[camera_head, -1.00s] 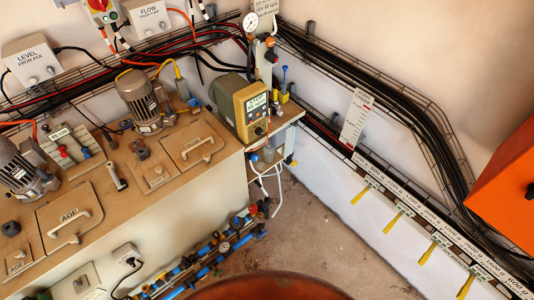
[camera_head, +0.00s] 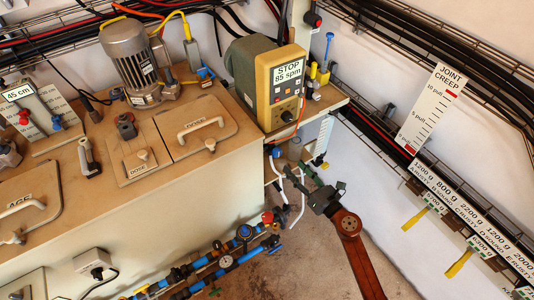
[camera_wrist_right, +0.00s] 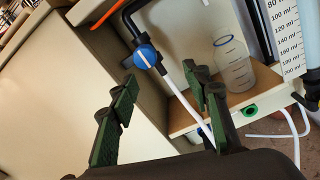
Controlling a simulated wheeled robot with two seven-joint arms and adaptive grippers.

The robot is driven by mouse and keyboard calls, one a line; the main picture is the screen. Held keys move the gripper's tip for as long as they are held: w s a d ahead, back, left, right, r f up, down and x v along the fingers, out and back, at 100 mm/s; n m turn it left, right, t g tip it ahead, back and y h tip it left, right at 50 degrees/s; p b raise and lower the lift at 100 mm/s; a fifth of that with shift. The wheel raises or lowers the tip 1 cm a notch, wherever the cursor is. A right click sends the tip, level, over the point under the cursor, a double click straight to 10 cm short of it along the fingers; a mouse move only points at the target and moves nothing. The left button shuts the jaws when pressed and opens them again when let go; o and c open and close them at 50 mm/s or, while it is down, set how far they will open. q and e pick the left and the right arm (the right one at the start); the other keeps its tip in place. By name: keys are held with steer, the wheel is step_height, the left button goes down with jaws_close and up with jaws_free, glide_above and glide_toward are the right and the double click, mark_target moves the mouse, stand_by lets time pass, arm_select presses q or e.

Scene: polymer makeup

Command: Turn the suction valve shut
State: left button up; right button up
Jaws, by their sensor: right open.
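The likely suction valve is a blue round knob with a white stripe (camera_wrist_right: 148,56), on a black pipe with a white tube below it, in the right wrist view. In the head view a small blue part (camera_head: 274,151) shows below the yellow pump unit, probably the same knob. My right gripper (camera_head: 306,182) is near the white tubes there. In the right wrist view my right gripper (camera_wrist_right: 160,84) is open, its green-padded fingers apart. The knob appears between and beyond the fingertips, with nothing held. My left gripper is not in view.
A clear graduated bottle (camera_wrist_right: 233,64) stands on a small wooden shelf (camera_wrist_right: 185,119) beside the valve. The yellow pump unit (camera_head: 266,83) sits above on the tan tank top. Blue pipes with several valves (camera_head: 226,261) run low along the tank's front.

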mark_target(279, 154)
steer(key=w+a, duration=0.1)
steer(key=a, duration=0.1)
steer(key=w+a+r+n+b, duration=0.1)
steer(key=w+a, duration=0.1)
steer(key=w+a+n+b, duration=0.1)
steer(key=shift+w+a+r+y, duration=0.2)
steer(key=shift+w+a+y, duration=0.1)
steer(key=shift+a+y, duration=0.1)
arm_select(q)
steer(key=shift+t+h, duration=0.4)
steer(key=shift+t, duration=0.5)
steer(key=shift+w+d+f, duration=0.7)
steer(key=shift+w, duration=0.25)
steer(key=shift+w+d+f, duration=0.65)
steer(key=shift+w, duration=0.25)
arm_select(e)
steer(key=shift+x, duration=0.85)
steer(key=shift+r, duration=0.1)
steer(key=shift+c, duration=0.2)
steer(key=c, duration=1.1)
